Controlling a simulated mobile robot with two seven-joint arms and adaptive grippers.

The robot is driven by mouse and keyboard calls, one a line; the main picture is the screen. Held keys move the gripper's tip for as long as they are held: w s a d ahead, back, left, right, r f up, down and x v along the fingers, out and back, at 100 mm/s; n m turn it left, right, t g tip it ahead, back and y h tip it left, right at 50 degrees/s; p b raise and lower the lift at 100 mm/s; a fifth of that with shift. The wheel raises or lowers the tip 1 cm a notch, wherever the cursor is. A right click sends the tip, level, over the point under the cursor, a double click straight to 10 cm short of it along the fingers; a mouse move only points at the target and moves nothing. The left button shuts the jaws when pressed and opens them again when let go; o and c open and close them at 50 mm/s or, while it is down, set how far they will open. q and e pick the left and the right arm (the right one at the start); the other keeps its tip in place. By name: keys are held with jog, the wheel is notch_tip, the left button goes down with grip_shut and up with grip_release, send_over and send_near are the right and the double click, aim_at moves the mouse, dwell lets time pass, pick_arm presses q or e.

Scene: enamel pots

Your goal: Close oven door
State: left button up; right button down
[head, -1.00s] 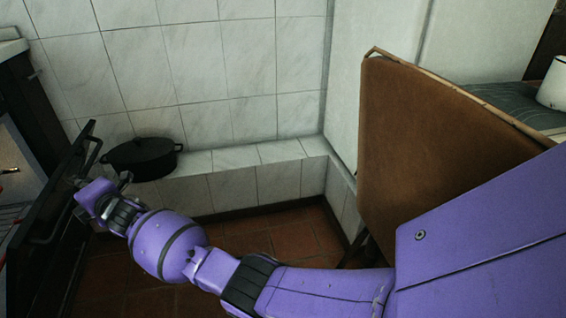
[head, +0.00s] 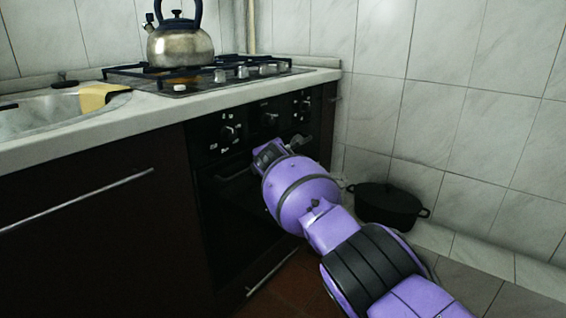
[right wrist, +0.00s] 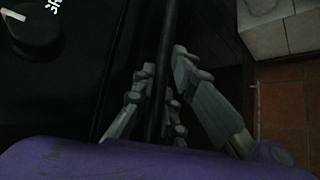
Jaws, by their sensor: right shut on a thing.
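The black oven stands under the counter, and its door (head: 235,225) is upright at the oven front, below the row of knobs. I cannot tell whether a narrow gap is left at its top edge. My right gripper (head: 283,147) is at the upper right of the door, its fingers partly hidden by my wrist. In the right wrist view my right gripper (right wrist: 163,95) is shut on the dark door handle (right wrist: 167,50), which runs between its fingers. A control knob (right wrist: 35,22) shows close by there. My left gripper is not in view.
A kettle (head: 180,42) stands on the gas hob (head: 205,78) above the oven. A sink (head: 50,108) is to the left. A black lidded pot (head: 388,207) sits on the tiled ledge (head: 480,262) right of the oven, near my forearm.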

jog(key=shift+w+a, duration=0.15)
jog(key=shift+a, duration=0.05)
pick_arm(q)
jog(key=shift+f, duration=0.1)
pick_arm(e)
jog(key=shift+w+a+r, duration=0.1)
jog(key=shift+a+r, duration=0.1)
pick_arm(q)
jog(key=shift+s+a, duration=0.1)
pick_arm(e)
jog(key=shift+a+r, duration=0.1)
jog(key=shift+r, duration=0.05)
jog(key=c, duration=2)
grip_release()
jog(key=shift+w+a, duration=0.15)
jog(key=shift+c, duration=0.2)
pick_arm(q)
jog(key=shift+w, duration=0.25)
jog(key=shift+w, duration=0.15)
pick_arm(e)
jog(key=shift+f, duration=0.2)
jog(key=shift+s+a, duration=0.1)
jog(key=shift+s, duration=0.15)
jog(key=shift+s+r, duration=0.25)
jog(key=shift+s, duration=0.25)
jog(key=v, duration=1)
jog(key=shift+d+r, duration=0.2)
jog(key=shift+d, duration=0.1)
